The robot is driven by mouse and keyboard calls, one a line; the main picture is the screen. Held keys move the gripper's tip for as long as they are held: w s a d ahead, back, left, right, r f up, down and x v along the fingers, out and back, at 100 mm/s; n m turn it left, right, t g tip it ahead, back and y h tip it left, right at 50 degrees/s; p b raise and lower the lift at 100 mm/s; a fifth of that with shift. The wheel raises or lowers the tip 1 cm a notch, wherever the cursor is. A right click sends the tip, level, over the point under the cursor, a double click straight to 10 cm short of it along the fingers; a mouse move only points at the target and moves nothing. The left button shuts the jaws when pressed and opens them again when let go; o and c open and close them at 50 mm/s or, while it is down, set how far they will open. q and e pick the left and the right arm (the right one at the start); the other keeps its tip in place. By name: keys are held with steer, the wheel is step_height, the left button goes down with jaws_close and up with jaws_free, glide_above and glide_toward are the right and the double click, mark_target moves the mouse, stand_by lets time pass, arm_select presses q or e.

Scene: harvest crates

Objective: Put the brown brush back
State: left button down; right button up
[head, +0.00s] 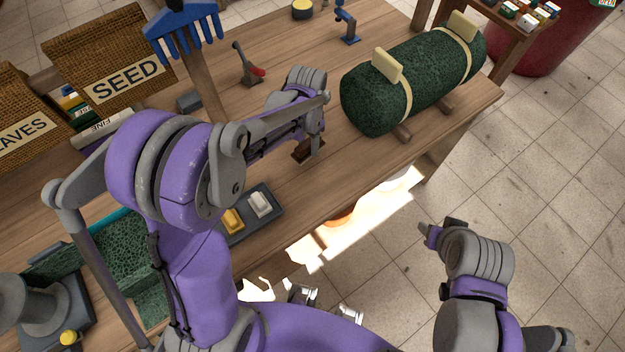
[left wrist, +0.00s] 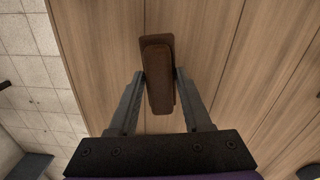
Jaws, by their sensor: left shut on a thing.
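The brown brush (head: 304,152) is in my left gripper (head: 316,138), over the wooden table near its front edge. In the left wrist view, the brush (left wrist: 158,80) sits between the two fingertips of my left gripper (left wrist: 160,78), lengthwise between them. I cannot tell whether it touches the table. A dark tray (head: 273,218) holding a yellow block-like piece (head: 233,220) and a pale one (head: 259,204) lies to the lower left of the brush, partly hidden by my left arm. My right gripper (head: 440,234) is off the table at the lower right; its jaws are unclear.
A green strapped roll (head: 378,98) lies on wooden supports at the table's right end. Bare table (head: 300,45) lies between.

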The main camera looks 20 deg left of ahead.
arm_select(q)
steer(key=s+d+r+m+b, duration=0.2)
steer(key=s+r+m+b, duration=0.1)
steer(key=m, duration=0.6)
steer(key=s+d+r+m+b, duration=0.2)
steer(key=s+r+m+b, duration=0.1)
steer(key=m, duration=0.6)
steer(key=shift+d+r+m+b, duration=0.2)
steer(key=shift+r+m+b, duration=0.3)
steer(key=shift+b, duration=0.5)
arm_select(e)
steer(key=s+f, duration=0.3)
steer(key=f, duration=0.8)
steer(key=shift+s+a+f+g, duration=0.2)
steer(key=shift+s+g, duration=0.05)
steer(key=shift+g, duration=0.15)
arm_select(q)
step_height(320, 180, down, 10)
steer(key=shift+w+r+b, duration=0.1)
steer(key=shift+r+b, duration=0.1)
steer(key=shift+b, duration=0.25)
arm_select(e)
steer(key=shift+f, duration=0.45)
